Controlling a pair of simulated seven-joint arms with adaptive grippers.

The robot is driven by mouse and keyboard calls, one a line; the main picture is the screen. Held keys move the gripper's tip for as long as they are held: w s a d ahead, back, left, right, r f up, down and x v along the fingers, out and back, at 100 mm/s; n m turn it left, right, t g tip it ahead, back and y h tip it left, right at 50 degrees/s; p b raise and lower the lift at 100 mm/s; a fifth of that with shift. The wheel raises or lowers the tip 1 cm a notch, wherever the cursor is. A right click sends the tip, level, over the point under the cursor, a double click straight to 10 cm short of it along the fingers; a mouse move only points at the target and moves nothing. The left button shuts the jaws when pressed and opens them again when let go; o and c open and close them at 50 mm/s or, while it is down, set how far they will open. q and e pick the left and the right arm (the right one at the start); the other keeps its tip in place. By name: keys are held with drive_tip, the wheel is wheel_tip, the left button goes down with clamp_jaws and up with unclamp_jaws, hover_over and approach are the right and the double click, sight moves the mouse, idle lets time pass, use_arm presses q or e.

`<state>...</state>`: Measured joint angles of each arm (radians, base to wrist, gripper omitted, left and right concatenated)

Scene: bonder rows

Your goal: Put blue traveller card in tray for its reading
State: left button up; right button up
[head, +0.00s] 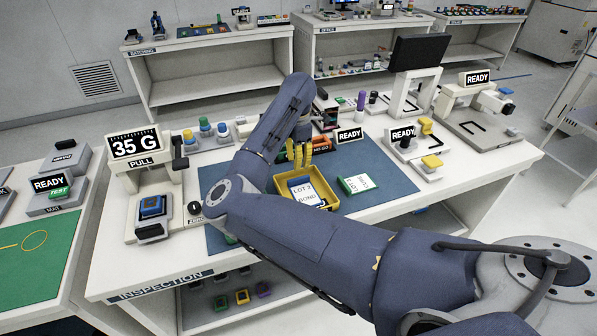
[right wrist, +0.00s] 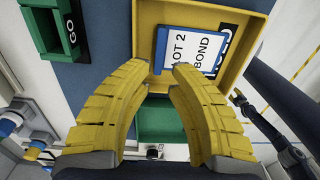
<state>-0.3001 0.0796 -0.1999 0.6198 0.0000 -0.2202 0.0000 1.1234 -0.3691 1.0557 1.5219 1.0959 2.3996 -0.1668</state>
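The blue traveller card (head: 307,190) has a white face reading "LOT 2 BOND". It lies in the yellow tray (head: 277,186), and its blue edge and lettering also show in the right wrist view (right wrist: 195,50). My right gripper (head: 300,160) has yellow fingers pointing down above the tray's far side. In the right wrist view its fingertips (right wrist: 163,68) are apart with nothing between them, close to the card's edge. The pull tester display (head: 135,144) reads "35 G".
An orange-red tray (head: 320,145) stands behind. A green box (right wrist: 158,118) shows below the yellow tray in the right wrist view. My right arm hides the mat's front.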

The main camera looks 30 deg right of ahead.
drive_tip(key=shift+r, duration=1.95)
